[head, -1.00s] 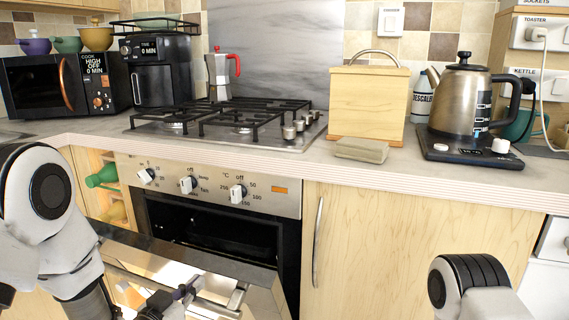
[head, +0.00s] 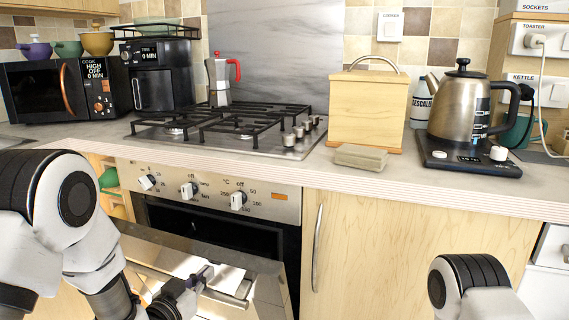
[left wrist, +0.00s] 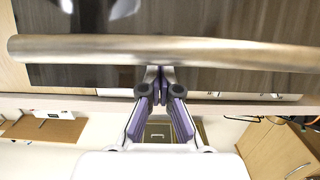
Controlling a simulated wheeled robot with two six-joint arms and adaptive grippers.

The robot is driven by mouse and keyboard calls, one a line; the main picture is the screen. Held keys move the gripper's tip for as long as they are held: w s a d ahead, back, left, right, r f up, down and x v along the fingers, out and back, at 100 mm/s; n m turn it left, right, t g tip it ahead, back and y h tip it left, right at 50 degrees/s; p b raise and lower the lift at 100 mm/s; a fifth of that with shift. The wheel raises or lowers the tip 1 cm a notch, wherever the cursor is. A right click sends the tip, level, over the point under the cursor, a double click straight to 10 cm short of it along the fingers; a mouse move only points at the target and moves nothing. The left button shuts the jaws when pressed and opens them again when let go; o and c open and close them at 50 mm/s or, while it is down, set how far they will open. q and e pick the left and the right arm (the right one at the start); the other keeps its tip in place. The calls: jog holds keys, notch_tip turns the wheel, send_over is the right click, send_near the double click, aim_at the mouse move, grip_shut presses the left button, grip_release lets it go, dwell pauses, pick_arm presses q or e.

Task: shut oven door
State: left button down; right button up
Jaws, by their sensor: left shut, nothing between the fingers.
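The oven door (head: 250,285) is partly open, tilted out below the control panel, with a dark gap of the oven (head: 215,228) showing above its top edge. Its metal handle (head: 228,298) is on the front face. In the left wrist view the handle (left wrist: 230,53) runs across the top as a long bar. My left gripper (head: 206,274) is at the outside of the door by the handle. In the left wrist view its fingertips (left wrist: 156,72) are together and empty, right at the bar; contact is unclear. My right gripper is out of view.
A control panel with knobs (head: 188,190) sits above the oven. A wooden box (head: 367,108) and a kettle (head: 458,103) stand on the worktop (head: 420,180). A cupboard door (head: 400,250) with a vertical handle is right of the oven.

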pick_arm(q)
jog(key=v, duration=0.7)
jog(key=shift+s, duration=0.1)
notch_tip(320, 180, up, 10)
dwell(0.6)
